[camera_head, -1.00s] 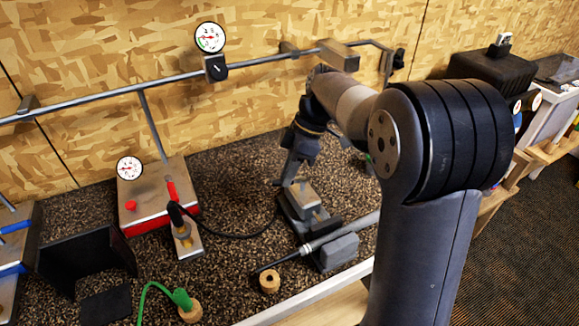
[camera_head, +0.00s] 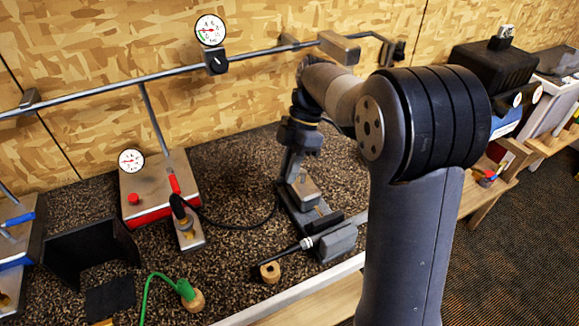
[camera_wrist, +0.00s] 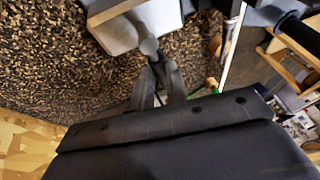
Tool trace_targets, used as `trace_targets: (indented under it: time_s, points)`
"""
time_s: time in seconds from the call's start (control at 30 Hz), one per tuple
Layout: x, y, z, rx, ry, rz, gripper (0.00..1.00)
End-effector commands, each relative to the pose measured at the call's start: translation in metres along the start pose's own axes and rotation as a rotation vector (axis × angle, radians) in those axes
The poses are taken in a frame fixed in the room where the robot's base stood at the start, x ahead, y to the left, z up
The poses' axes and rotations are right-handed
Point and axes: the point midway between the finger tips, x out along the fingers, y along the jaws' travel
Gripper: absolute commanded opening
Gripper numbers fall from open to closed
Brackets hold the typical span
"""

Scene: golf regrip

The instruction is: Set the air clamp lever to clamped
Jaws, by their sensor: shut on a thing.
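The air clamp (camera_head: 312,217) stands on the speckled bench mat, a dark body with a bare metal block on top. My gripper (camera_head: 289,175) reaches down at its back left side. In the wrist view my gripper (camera_wrist: 157,68) has its fingers close together on the clamp's lever (camera_wrist: 149,47), a short metal stem with a rounded end beside the clamp's metal plate (camera_wrist: 145,24). In the head view the lever is too small and too hidden to make out, and I cannot tell its setting.
A golf club shaft (camera_head: 290,251) runs into the grey block (camera_head: 338,243) in front. A red-based box with a gauge (camera_head: 131,160) stands left. A pipe (camera_head: 265,53) crosses the wall behind.

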Motion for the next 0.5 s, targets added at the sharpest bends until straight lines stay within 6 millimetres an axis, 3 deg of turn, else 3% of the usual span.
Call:
trace_targets:
  time_s: [0.17, 0.2, 0.43, 0.5]
  points:
    - [0.0000, -0.0002, 0.0005, -0.001, -0.002, -0.001, 0.00]
    - [0.0000, -0.0002, 0.0005, -0.001, -0.002, -0.001, 0.18]
    - [0.0000, -0.0002, 0.0003, 0.000, -0.001, 0.000, 0.37]
    - [0.0000, -0.0001, 0.0003, 0.000, -0.001, 0.000, 0.37]
